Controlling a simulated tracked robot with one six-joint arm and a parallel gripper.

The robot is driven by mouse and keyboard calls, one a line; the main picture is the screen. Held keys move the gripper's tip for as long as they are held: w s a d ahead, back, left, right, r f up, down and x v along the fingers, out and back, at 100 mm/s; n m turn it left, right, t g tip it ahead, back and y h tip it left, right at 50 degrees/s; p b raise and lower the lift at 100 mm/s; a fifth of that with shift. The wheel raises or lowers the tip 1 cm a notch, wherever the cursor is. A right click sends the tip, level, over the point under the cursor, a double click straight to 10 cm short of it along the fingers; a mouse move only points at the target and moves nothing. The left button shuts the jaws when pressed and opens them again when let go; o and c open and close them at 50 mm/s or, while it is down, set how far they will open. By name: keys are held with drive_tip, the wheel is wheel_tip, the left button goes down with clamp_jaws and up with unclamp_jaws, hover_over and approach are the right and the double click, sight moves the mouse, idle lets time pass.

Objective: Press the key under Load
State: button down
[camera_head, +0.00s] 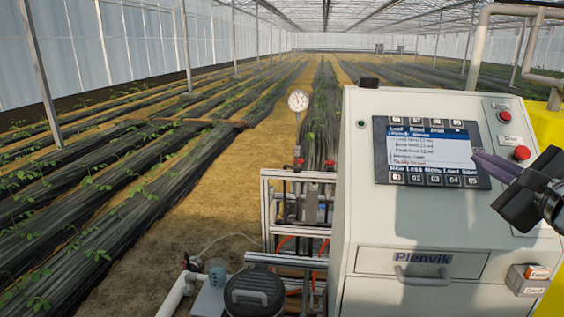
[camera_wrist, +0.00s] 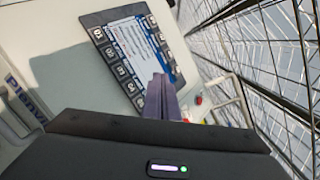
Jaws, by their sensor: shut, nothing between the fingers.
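The dark control panel (camera_head: 380,150) is set in the sloped face of a pale cabinet and has a lit screen (camera_head: 430,148). Below the screen is a row of labels, with Load (camera_head: 453,172) fourth from the left.
Other keys flank the Load key, and another key row lies above the screen. Red buttons (camera_head: 522,153) sit right of the panel. A drawer with a handle (camera_head: 423,277) is below. A gauge (camera_head: 298,100) and metal frame stand left of the cabinet.

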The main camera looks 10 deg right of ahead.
drive_tip(key=shift+w+d+f, duration=0.25)
drive_tip(key=shift+w+f, duration=0.65)
drive_tip(key=shift+f, duration=0.15)
drive_tip(key=shift+w+d+f, duration=0.25)
drive_tip(key=shift+w+f, duration=0.6)
drive_tip(key=shift+f, duration=0.15)
drive_tip(key=shift+w+d+f, duration=0.25)
drive_tip(key=shift+w+f, duration=0.65)
drive_tip(key=shift+f, duration=0.15)
drive_tip(key=shift+f, duration=0.1)
drive_tip(key=shift+w+d+f, duration=0.1)
drive_tip(key=shift+w+f, duration=0.05)
drive_tip(key=shift+w, duration=0.15)
drive_tip(key=shift+w+f, duration=0.2)
drive_tip(key=shift+f, duration=0.1)
idle(0.6)
drive_tip(key=shift+s+r, duration=0.1)
drive_tip(key=shift+r, duration=0.05)
drive_tip(key=shift+s+r, duration=0.4)
drive_tip(key=shift+r, duration=0.05)
idle(0.5)
drive_tip(key=s+r, duration=0.1)
drive_tip(key=r, duration=0.1)
drive_tip(key=s+a+r, duration=0.1)
drive_tip(key=s, duration=0.1)
drive_tip(key=shift+s+r, duration=0.1)
drive_tip(key=shift+r, duration=0.3)
